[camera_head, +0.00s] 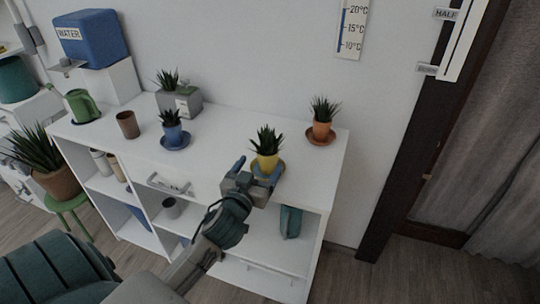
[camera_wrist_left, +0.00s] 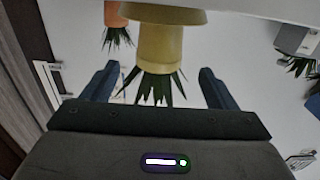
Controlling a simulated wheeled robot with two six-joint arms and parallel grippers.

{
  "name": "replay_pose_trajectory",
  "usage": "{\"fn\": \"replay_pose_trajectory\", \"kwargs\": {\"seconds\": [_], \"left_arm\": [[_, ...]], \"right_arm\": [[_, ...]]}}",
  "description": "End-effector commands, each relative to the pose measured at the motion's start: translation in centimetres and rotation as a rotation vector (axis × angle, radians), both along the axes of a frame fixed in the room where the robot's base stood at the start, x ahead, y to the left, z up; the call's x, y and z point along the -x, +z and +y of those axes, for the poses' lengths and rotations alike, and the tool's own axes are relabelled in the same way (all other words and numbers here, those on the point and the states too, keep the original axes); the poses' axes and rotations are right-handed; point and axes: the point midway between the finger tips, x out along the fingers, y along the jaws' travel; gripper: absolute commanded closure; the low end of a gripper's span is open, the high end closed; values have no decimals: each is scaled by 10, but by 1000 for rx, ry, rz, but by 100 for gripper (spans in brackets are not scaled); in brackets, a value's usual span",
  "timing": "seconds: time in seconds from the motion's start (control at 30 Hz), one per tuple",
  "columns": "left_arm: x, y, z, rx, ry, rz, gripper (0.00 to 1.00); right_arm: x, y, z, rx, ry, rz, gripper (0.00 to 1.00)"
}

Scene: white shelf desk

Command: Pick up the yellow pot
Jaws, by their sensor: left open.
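The yellow pot (camera_head: 267,161) stands upright on the white shelf desk's top, near the front edge, with a spiky green plant in it. It stands on a yellowish saucer, partly hidden by my gripper in the head view. My left gripper (camera_head: 255,172) is open right in front of the pot. In the left wrist view the picture is upside down. There the yellow pot (camera_wrist_left: 155,45) lies between and just beyond the two spread fingers of the gripper (camera_wrist_left: 158,70), with no finger visibly touching it. My right gripper is not in view.
An orange pot (camera_head: 321,131) stands behind and right of the yellow one. A blue pot (camera_head: 173,134), a brown cup (camera_head: 127,125), a grey box planter (camera_head: 181,101) and a green watering can (camera_head: 82,106) stand to the left. The desk top (camera_head: 215,140) between the blue and yellow pots is clear.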

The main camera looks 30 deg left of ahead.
Motion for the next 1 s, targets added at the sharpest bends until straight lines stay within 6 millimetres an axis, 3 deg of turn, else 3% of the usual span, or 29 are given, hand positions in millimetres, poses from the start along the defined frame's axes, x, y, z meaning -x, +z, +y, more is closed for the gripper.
{"fn": "replay_pose_trajectory", "kwargs": {"seconds": [0.1,0.37,0.63,0.93,1.0], "left_arm": [[-20,2,5,0,1,-1,20],[-42,2,10,-1,0,0,20],[-80,2,18,0,1,1,20],[-86,1,19,-1,0,2,20],[-86,1,19,-1,0,2,30]], "right_arm": [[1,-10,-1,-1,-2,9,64],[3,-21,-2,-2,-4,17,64],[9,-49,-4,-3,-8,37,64],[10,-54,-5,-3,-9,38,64],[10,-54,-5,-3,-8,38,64]]}}
